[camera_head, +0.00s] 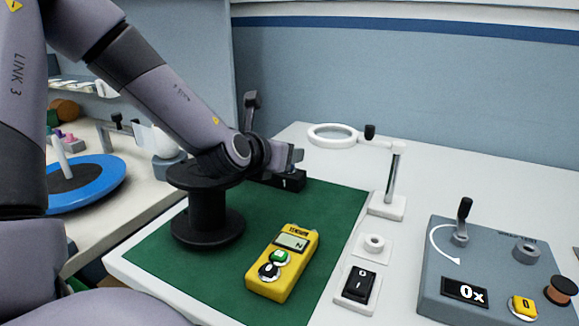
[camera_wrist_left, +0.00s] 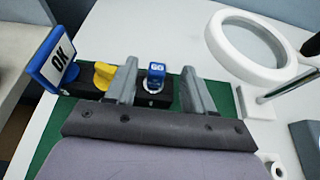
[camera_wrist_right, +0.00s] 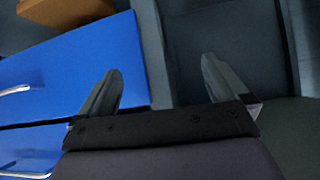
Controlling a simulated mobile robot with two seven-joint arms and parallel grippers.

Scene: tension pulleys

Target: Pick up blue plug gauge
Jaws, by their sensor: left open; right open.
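The blue plug gauge (camera_wrist_left: 156,71), a small blue piece marked GO, stands upright in a black block (camera_wrist_left: 148,99) in the left wrist view. My left gripper (camera_wrist_left: 160,78) is open, with one finger on each side of the gauge in that view. I cannot tell whether the fingertips are down at its height. In the head view my left gripper (camera_head: 293,156) is over the black block (camera_head: 290,181), and the arm hides most of the block and the gauge. My right gripper (camera_wrist_right: 160,70) is open and empty, away from the table top.
A yellow piece (camera_wrist_left: 104,74) and a blue-framed OK sign (camera_wrist_left: 55,58) stand beside the gauge. A magnifier (camera_head: 335,135) stands to the right. A black spool (camera_head: 207,220) and yellow meter (camera_head: 284,262) are on the green mat (camera_head: 325,222). Blue drawers (camera_wrist_right: 70,80) are near my right gripper.

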